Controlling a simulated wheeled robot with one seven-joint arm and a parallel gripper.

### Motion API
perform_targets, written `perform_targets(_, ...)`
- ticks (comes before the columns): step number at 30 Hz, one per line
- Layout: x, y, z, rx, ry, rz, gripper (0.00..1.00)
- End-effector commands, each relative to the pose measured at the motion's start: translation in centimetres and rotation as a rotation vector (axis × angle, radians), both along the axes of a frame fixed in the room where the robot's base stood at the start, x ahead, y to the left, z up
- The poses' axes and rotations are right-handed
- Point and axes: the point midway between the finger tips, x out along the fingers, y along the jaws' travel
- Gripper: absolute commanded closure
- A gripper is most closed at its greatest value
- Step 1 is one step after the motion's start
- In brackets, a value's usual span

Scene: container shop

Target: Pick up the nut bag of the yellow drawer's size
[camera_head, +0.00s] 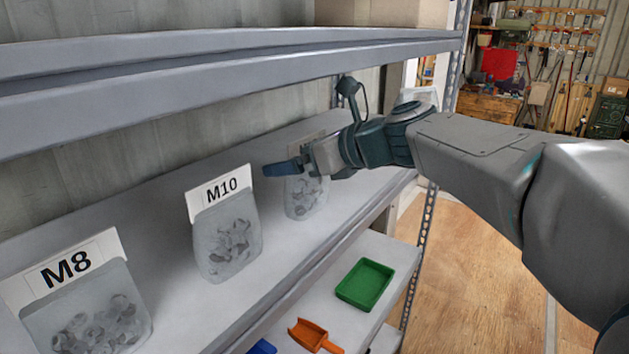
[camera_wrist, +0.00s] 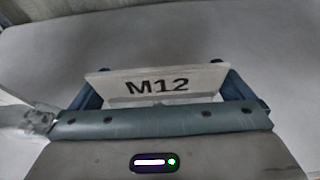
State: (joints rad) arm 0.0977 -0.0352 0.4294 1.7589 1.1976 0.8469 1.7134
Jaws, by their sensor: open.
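A clear nut bag with a white M8 label (camera_head: 85,318) stands on the shelf at the lower left. A second nut bag, labelled M10 (camera_head: 226,240), stands in the middle. A third nut bag (camera_head: 305,200) stands farther along; its label is mostly hidden by my gripper (camera_head: 288,168). In the wrist view that label reads M12 (camera_wrist: 157,85), and it lies between the two fingers of my open gripper (camera_wrist: 160,90). I cannot tell whether the fingers touch it. No yellow drawer is in view.
The bags stand on a grey shelf (camera_head: 165,290) with another shelf beam (camera_head: 230,65) above. On a lower shelf are a green tray (camera_head: 365,284), an orange scoop (camera_head: 314,335) and part of a blue item (camera_head: 262,347). Open wooden floor lies to the right.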

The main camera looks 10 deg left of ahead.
Motion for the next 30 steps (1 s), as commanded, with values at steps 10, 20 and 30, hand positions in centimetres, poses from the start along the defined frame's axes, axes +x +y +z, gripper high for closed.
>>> perform_targets(10, 0.1, 0.3, -0.2, 0.0, 0.0, 0.0, 0.22)
perform_targets(20, 0.1, 0.3, -0.1, 0.001, -0.001, 0.0, 0.54)
perform_targets(30, -0.6, -1.5, 0.4, -0.001, -0.002, -0.003, 0.54)
